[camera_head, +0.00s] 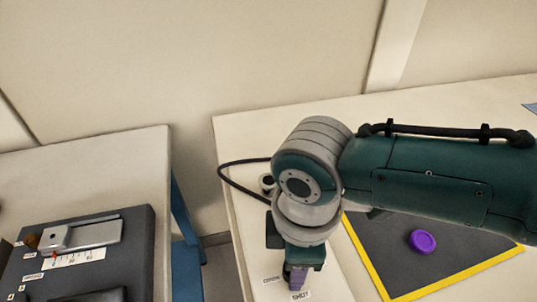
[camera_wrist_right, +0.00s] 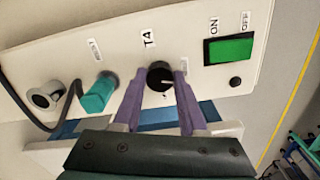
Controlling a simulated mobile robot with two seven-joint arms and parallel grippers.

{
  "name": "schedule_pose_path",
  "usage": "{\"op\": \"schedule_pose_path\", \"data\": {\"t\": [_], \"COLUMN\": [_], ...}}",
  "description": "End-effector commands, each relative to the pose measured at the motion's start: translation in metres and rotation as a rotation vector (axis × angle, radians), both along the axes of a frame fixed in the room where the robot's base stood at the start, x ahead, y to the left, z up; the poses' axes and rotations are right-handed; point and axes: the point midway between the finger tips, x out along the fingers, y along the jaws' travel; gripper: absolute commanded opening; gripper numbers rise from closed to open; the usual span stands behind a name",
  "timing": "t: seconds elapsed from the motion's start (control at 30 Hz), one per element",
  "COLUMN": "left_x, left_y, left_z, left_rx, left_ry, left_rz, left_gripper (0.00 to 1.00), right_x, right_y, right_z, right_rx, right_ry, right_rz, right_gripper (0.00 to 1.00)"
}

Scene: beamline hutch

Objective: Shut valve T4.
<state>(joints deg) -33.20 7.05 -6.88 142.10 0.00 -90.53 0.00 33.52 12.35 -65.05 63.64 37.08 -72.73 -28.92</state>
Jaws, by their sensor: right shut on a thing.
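Valve T4 is a round black knob (camera_wrist_right: 159,75) on a white panel (camera_wrist_right: 120,30) in the right wrist view, under a printed T4 label. My right gripper (camera_wrist_right: 160,80) is shut on it, with one purple finger on each side. A pale mark shows on the knob, but its exact setting is hard to read. In the head view my right gripper (camera_head: 297,277) points down at the panel's near part, beside small OPEN and SHUT labels. The knob is hidden there by the gripper. My left gripper is out of view.
A purple disc (camera_head: 422,242) lies on a yellow-edged dark mat (camera_head: 380,240). A dark device (camera_head: 130,255) sits on the left table.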

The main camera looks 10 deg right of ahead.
Motion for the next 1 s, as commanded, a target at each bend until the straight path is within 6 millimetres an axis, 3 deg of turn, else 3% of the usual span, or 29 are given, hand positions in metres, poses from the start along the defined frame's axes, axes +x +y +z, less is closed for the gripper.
{"op": "schedule_pose_path", "data": {"t": [0.4, 1.0], "left_x": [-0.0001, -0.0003], "left_y": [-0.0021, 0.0], "left_z": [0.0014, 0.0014], "left_rx": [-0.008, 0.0], "left_ry": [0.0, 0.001], "left_rz": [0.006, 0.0], "left_gripper": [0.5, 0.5], "right_x": [0.0001, 0.0001], "right_y": [0.0011, 0.0014], "right_z": [0.0004, 0.0006], "right_rx": [0.003, 0.004], "right_ry": [0.0, -0.001], "right_rz": [0.241, 0.296], "right_gripper": [0.0, 0.0]}}
